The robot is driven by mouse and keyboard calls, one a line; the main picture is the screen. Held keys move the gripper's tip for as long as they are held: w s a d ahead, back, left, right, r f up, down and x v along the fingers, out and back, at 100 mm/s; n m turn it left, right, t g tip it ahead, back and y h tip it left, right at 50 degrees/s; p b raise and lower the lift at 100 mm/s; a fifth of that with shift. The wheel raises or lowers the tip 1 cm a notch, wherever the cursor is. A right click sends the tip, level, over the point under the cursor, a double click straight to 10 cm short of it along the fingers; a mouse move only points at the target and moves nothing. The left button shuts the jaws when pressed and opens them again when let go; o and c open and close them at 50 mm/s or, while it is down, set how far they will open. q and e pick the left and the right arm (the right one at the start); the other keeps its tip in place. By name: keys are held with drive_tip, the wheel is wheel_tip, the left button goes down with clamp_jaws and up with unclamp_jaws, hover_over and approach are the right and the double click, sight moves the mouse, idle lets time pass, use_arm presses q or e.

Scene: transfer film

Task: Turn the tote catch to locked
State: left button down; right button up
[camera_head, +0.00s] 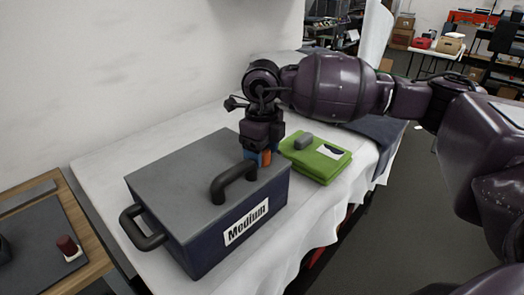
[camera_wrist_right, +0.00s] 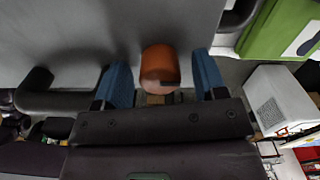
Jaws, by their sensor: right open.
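The tote (camera_head: 165,172) is a dark blue box with a grey lid, black handles and a "Medium" label, on a white-covered surface. The orange catch (camera_wrist_right: 160,68) shows in the wrist view as a short round knob against the tote's grey face. My right gripper (camera_head: 261,158) points down at the tote's far right edge. Its blue fingers (camera_wrist_right: 161,82) are open, one on each side of the catch, with visible gaps. In the head view the gripper hides most of the catch. I cannot tell the catch's setting. My left gripper is out of view.
A black handle (camera_head: 233,182) stands close in front of my right gripper. A folded green cloth (camera_head: 318,163) with a grey item on it lies just right of the tote. A wooden-edged table (camera_head: 85,240) stands at left. A wall rises behind.

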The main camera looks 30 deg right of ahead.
wheel_tip(320, 180, up, 11)
idle(0.5)
drive_tip(key=shift+f, duration=0.1)
idle(0.3)
